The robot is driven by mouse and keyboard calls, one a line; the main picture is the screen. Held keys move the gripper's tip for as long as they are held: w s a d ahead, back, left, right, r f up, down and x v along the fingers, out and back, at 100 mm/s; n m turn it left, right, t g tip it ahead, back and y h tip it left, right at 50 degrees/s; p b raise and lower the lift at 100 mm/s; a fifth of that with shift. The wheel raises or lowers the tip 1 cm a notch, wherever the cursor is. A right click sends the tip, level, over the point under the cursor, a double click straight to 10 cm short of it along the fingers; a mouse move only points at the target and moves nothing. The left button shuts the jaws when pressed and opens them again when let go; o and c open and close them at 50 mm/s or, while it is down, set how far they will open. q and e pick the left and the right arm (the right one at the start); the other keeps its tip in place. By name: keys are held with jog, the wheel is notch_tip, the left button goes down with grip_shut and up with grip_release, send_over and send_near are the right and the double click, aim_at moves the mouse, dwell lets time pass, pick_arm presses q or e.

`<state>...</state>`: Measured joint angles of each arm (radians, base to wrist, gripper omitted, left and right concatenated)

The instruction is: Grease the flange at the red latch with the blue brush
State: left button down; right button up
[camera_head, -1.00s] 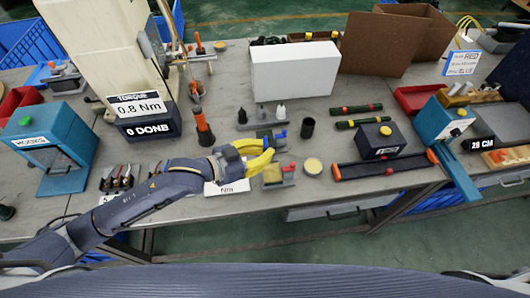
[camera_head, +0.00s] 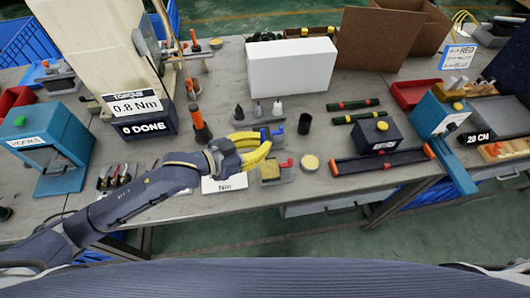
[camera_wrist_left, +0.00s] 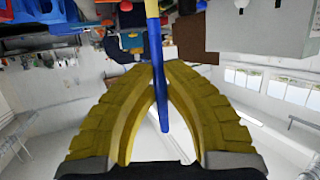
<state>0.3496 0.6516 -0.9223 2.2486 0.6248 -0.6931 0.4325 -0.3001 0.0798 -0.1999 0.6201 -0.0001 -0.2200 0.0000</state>
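The red latch (camera_head: 284,164) sits on a small grey fixture with a yellowish block (camera_head: 270,171), near the table's front middle. The flange itself is too small to tell apart. My left gripper (camera_head: 268,146) is just behind this fixture, its yellow fingers pointing right, between it and a similar fixture with a blue latch (camera_head: 278,131). In the left wrist view its fingers (camera_wrist_left: 161,82) close on a thin blue handle with a pale upper part, apparently the blue brush (camera_wrist_left: 157,50). The bristles cannot be made out. My right gripper is out of view.
A round pot with yellowish content (camera_head: 310,163) stands right of the red-latch fixture. A black cup (camera_head: 305,124) and a white box (camera_head: 291,66) stand behind. A white label card (camera_head: 225,184) lies in front of the left hand. A black tray (camera_head: 382,164) lies to the right.

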pick_arm(q)
jog(key=shift+s+d+f, duration=0.3)
jog(key=shift+s+d, duration=0.05)
jog(key=shift+d, duration=0.35)
jog(key=shift+s+d+f, duration=0.3)
jog(key=shift+d+f, duration=0.05)
jog(key=shift+d, duration=0.3)
jog(key=shift+s+d+f, duration=0.3)
jog(key=shift+s+d, duration=0.05)
jog(key=shift+d, duration=0.35)
jog(key=shift+f, duration=0.5)
jog(key=shift+w, duration=0.25)
jog(key=shift+w, duration=0.2)
jog(key=shift+s, duration=0.2)
jog(key=shift+s+d, duration=0.1)
jog(key=shift+s, duration=0.55)
jog(key=shift+w, duration=0.1)
